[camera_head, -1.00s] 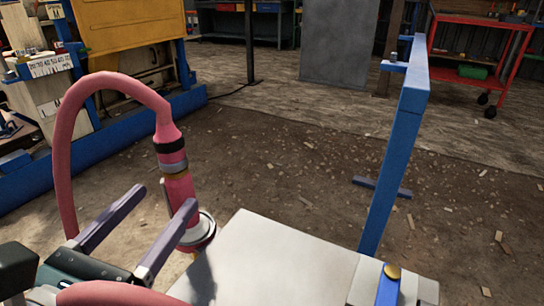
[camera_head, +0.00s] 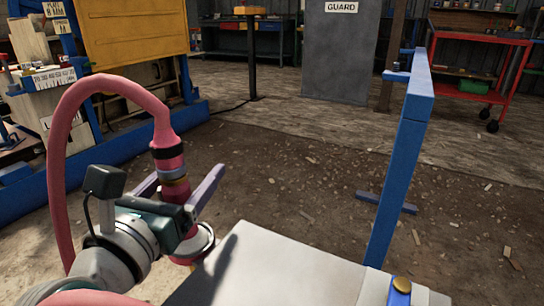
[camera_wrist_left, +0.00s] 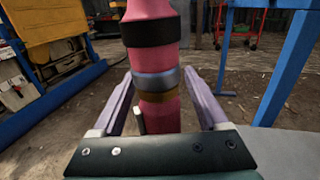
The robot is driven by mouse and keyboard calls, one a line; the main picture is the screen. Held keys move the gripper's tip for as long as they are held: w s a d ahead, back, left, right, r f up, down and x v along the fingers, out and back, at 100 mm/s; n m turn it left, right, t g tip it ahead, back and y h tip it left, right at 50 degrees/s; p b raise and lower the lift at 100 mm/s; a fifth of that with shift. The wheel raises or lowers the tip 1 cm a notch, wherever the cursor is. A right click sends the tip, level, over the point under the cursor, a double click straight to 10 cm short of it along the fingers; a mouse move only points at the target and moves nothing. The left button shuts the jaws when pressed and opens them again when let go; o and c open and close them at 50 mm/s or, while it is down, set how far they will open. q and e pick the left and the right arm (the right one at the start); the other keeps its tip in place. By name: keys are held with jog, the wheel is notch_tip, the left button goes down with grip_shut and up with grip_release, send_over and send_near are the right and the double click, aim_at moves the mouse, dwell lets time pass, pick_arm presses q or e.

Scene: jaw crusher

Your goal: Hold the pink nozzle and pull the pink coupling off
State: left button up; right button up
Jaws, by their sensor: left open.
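The pink coupling (camera_head: 165,135) ends a pink hose and has a black band and a grey ring. It stands upright on the pink nozzle (camera_head: 176,193), with a brass ring between them. In the left wrist view the coupling (camera_wrist_left: 152,57) is above and the nozzle (camera_wrist_left: 160,118) is below. My left gripper (camera_head: 187,174) is open, one finger on each side of the nozzle and the lower coupling; in the wrist view gaps show on both sides. A small pale lever (camera_wrist_left: 139,119) stands beside the nozzle. The nozzle's base is partly hidden by my gripper. My right gripper is not in view.
The pink hose (camera_head: 62,150) arches to the left, close to my left arm. A pale flat surface (camera_head: 275,265) lies right of the nozzle, with a blue post (camera_head: 400,170) beyond. A blue-framed machine with a yellow panel (camera_head: 128,40) stands back left. The floor between is open.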

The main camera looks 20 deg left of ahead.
pick_arm(q)
grip_shut()
dwell(0.5)
dwell(1.1)
grip_release()
